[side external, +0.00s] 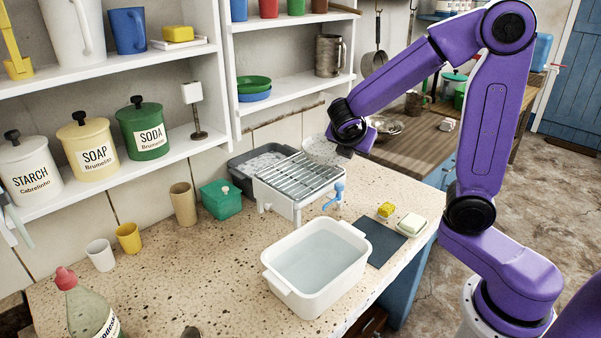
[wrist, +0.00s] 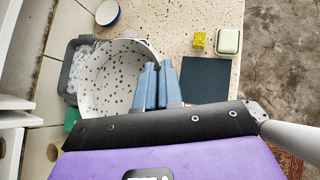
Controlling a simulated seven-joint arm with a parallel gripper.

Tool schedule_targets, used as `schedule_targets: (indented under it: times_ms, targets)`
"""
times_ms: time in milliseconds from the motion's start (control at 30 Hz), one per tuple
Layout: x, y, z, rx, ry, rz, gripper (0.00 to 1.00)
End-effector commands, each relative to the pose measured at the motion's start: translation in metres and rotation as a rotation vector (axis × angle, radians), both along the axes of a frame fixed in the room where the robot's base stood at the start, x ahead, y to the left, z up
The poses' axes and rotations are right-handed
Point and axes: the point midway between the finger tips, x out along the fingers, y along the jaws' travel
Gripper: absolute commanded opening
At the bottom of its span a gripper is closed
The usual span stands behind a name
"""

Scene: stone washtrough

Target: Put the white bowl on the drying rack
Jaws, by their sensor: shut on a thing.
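The white bowl with dark speckles (side external: 322,150) is at the back right end of the drying rack (side external: 298,178) in the side view. In the wrist view the bowl (wrist: 108,75) fills the left of centre, its inside facing the camera. My gripper (wrist: 157,70) is shut on the bowl's rim, its blue fingers close together at the right side. In the side view my gripper (side external: 345,148) is partly hidden by my wrist. The rack has metal bars on a white frame. I cannot tell whether the bowl touches it. The bowl hides the rack in the wrist view.
A grey tub of suds (side external: 243,165) stands behind the rack and a white water basin (side external: 274,267) in front. A dark mat (side external: 376,248), yellow sponge (side external: 386,210) and soap dish (side external: 411,224) lie to the right. A green box (side external: 221,202) is left. Shelves rise behind.

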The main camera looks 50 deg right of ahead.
Motion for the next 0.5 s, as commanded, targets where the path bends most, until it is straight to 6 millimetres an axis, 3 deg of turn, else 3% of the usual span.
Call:
schedule_targets:
  times_ms: [233, 500]
  targets:
    - [0.009, -0.009, -0.003, 0.015, -0.025, -0.057, 0.0]
    - [0.052, -0.018, -0.023, 0.014, -0.022, -0.056, 0.0]
